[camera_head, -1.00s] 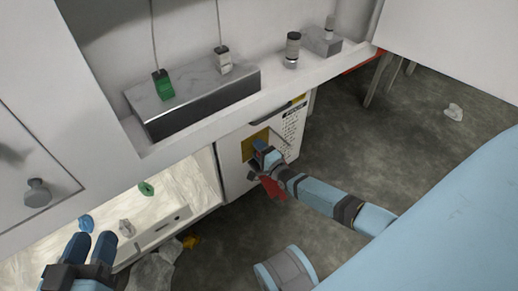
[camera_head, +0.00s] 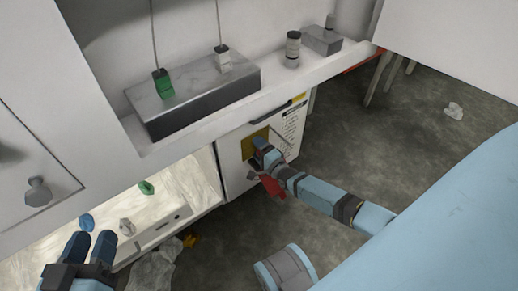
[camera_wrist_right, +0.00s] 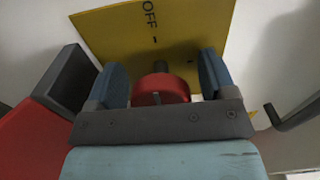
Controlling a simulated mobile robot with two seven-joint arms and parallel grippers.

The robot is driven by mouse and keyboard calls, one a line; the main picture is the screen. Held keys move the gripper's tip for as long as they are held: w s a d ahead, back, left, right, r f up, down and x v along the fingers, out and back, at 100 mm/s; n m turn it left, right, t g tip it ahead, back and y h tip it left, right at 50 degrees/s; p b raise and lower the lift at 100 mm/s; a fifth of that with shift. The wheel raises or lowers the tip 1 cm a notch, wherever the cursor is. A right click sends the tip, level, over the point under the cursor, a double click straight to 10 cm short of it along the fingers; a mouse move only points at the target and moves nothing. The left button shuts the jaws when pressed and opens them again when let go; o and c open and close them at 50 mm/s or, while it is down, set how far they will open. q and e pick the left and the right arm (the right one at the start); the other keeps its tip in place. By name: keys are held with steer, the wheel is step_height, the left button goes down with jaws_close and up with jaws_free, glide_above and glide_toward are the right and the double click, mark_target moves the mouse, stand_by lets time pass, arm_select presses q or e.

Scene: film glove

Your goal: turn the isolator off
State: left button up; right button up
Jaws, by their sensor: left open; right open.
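The isolator is a red knob (camera_wrist_right: 160,89) on a yellow plate (camera_wrist_right: 160,24) marked OFF, with a short black line beside the word. The yellow plate also shows in the head view (camera_head: 249,146), on the front of a white cabinet (camera_head: 232,177). My right gripper (camera_wrist_right: 163,82) is open at the plate, with one blue finger on each side of the knob. A small gap shows at the knob's right; contact on the left is hard to judge. The knob's exact pointing is unclear. My left gripper (camera_head: 91,246) is open and empty at the lower left.
A red part (camera_head: 272,186) shows below my right gripper; its attachment is unclear. In the wrist view, a dark bent handle (camera_wrist_right: 297,110) stands at the right. A shelf above holds a grey block (camera_head: 205,88) and a jar (camera_head: 292,49). A lit bin (camera_head: 165,215) lies at left.

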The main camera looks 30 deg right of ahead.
steer(key=s+p, duration=0.2)
steer(key=s, duration=0.2)
steer(key=shift+s+d+r, duration=0.1)
steer(key=shift+s+d, duration=0.05)
steer(key=shift+s, duration=0.25)
arm_select(q)
steer(key=shift+n+t, duration=0.6)
steer(key=shift+t, duration=0.3)
steer(key=shift+s+r+p, duration=0.15)
steer(key=shift+r+p, duration=0.45)
steer(key=shift+r, duration=0.65)
steer(key=shift+s+r+p, duration=0.1)
steer(key=shift+r+p, duration=0.5)
steer(key=shift+r, duration=0.65)
arm_select(e)
steer(key=s, duration=0.9)
steer(key=shift+d, duration=0.35)
